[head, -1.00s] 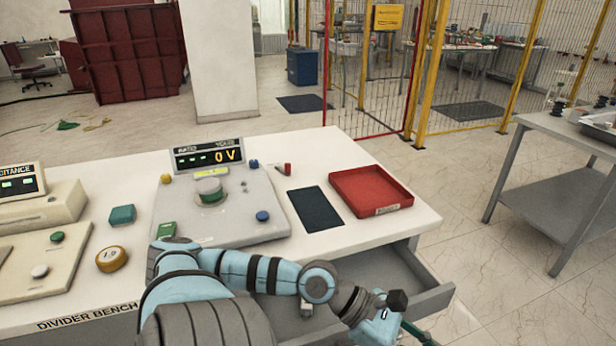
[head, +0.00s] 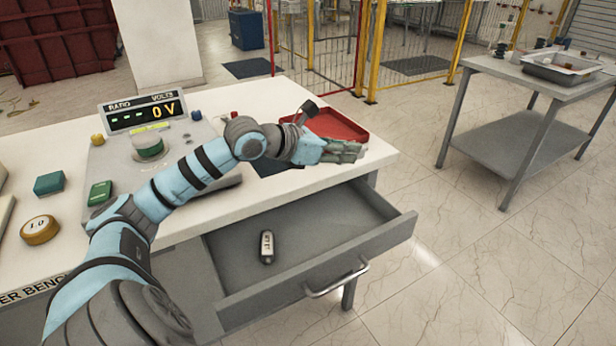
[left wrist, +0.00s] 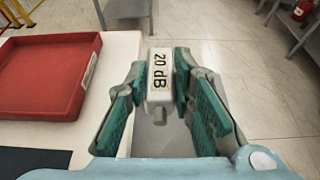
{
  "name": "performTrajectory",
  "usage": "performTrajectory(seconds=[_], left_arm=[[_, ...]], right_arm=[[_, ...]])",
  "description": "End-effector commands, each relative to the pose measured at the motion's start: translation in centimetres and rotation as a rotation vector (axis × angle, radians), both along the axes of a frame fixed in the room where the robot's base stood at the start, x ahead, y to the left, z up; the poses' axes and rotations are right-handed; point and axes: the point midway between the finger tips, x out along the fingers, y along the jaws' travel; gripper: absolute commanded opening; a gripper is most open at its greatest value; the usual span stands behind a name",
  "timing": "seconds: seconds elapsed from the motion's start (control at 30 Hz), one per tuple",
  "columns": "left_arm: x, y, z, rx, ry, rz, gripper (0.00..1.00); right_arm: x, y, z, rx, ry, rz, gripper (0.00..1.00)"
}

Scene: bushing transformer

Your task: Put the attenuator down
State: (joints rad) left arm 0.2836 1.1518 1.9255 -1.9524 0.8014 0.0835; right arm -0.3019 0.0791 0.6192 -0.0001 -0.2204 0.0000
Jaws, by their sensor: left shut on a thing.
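My left gripper (head: 347,152) is shut on a white attenuator marked "20 dB" (left wrist: 160,80), which sits between its green finger pads in the left wrist view. In the head view the gripper is above the bench's right end, in front of the red tray (head: 352,127); the held attenuator cannot be made out there. The tray also shows at the left of the left wrist view (left wrist: 40,80). A second, similar small white-and-dark piece (head: 267,247) lies in the open grey drawer (head: 330,225). My right gripper is out of view.
The dark mat (head: 275,168) is partly covered by my left arm. A grey side table (head: 530,90) stands apart at right.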

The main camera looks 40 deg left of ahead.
Motion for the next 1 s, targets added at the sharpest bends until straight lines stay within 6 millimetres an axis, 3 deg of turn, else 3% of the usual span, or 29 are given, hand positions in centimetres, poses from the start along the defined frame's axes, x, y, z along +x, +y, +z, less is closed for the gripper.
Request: performTrajectory(seconds=[0.2,0.3,0.57,0.73,0.93,0.97,1.0], left_arm=[[-0.1,-0.1,-8.7,-0.004,0.007,-0.002,0.0],[-0.1,-0.1,-11.7,-0.004,0.004,-0.003,0.0],[-0.1,-0.2,-14.7,-0.002,0.003,-0.004,0.0],[-0.1,-0.2,-18.1,-0.003,0.002,-0.004,0.0],[-0.1,-0.1,-18.1,0.0,0.003,-0.005,0.0],[-0.1,-0.1,-18.1,-0.001,0.003,-0.005,0.27],[-0.1,-0.1,-18.1,0.0,0.003,-0.005,0.34]], right_arm=[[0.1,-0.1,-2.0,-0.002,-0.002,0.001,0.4],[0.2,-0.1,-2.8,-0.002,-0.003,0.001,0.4],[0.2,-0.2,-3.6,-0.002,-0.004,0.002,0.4],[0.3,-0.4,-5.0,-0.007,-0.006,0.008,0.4],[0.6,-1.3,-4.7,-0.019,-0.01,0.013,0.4],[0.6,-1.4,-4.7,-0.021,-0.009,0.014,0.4],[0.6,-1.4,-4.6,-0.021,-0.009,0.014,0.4]])
